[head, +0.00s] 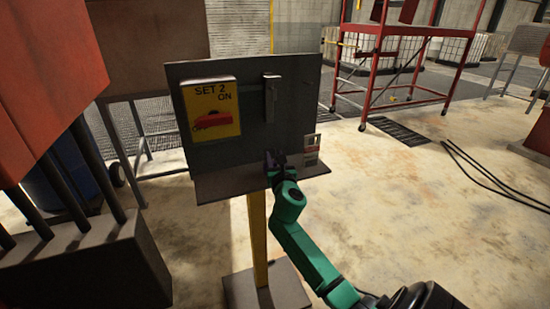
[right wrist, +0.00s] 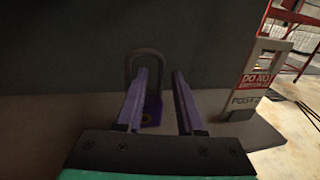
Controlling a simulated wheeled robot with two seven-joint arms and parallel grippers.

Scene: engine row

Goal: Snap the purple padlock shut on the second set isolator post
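The set 2 isolator post has a grey panel (head: 255,135) with a yellow SET 2 ON plate (head: 225,122), a red handle (head: 213,119) lying roughly level, and a metal hasp (head: 271,97). In the right wrist view a padlock (right wrist: 153,113) with a purple body and grey shackle stands upright on the shelf, against the panel. My right gripper (head: 275,157) is low at the shelf; in the wrist view its fingers (right wrist: 165,75) are apart. The padlock is just beyond them, partly hidden by the left finger. I cannot tell whether its shackle is latched. My left gripper is not in view.
A DO NOT OPERATE tag (right wrist: 257,78) stands on the shelf (right wrist: 232,128) to the right of the padlock. Red machinery (head: 50,70) stands close at the left. A red wheeled frame (head: 400,60) and cables (head: 490,175) are at the right. Open floor lies between.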

